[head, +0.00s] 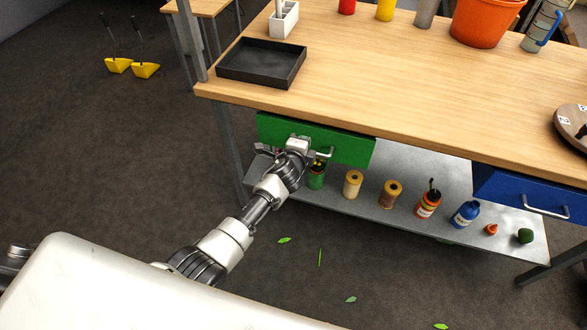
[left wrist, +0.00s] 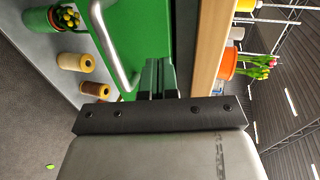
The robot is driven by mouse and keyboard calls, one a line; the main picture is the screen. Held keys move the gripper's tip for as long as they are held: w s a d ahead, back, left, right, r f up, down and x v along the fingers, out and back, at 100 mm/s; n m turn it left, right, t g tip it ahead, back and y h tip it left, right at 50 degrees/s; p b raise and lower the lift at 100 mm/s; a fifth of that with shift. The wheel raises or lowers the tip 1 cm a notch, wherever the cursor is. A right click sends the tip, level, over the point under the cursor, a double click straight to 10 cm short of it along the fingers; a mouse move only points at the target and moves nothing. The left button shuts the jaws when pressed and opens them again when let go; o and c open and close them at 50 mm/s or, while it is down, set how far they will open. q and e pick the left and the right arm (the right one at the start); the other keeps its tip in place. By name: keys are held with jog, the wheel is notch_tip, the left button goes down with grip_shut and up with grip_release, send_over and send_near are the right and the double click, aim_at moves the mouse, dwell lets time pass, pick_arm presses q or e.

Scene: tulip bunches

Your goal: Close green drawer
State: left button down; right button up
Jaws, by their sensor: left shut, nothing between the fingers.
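The green drawer (head: 350,150) sits under the left part of the workbench top. Its front looks about flush with the bench edge, and no inside shows. Its silver handle (head: 325,153) is partly behind my left gripper (head: 299,145). In the left wrist view the green front (left wrist: 155,30) fills the upper middle and the handle (left wrist: 113,50) lies left of the fingers. The left gripper (left wrist: 158,75) is shut and empty, with its fingertips at or very near the green front, beside the handle rather than around it. I cannot tell whether they touch. My right gripper is not in view.
A black tray (head: 262,80) and an orange bucket (head: 480,22) stand on the workbench top (head: 380,80). A blue drawer (head: 525,190) is at the right. The lower shelf (head: 330,200) holds twine spools and bottles. The bench leg (head: 228,145) stands left of my gripper.

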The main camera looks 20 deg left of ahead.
pick_arm(q)
jog(key=shift+p+v, duration=0.9)
jog(key=shift+v, duration=3.35)
jog(key=s+a+f+n+g+p, duration=0.15)
jog(key=s+f+n+g, duration=0.25)
jog(key=s+f, duration=0.65)
jog(key=s+a+f+n+g, duration=0.35)
jog(key=s+f, duration=0.45)
jog(key=f, duration=0.6)
jog(key=s+a+f+n+g, duration=0.1)
jog(key=s+f+n+g, duration=0.1)
jog(key=s, duration=0.7)
jog(key=s+a+f+n+g+p, duration=0.1)
jog(key=s+f, duration=0.4)
jog(key=s, duration=0.5)
jog(key=s+a+f+n+g, duration=0.2)
jog(key=s+n, duration=0.3)
jog(key=s, duration=0.5)
jog(key=shift+s+f+g+y+p, duration=0.2)
jog(key=shift+f+g+y+p, duration=0.1)
jog(key=shift+f+g, duration=0.35)
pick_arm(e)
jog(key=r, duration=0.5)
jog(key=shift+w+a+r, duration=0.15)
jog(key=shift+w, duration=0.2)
pick_arm(q)
jog(key=shift+n, duration=0.25)
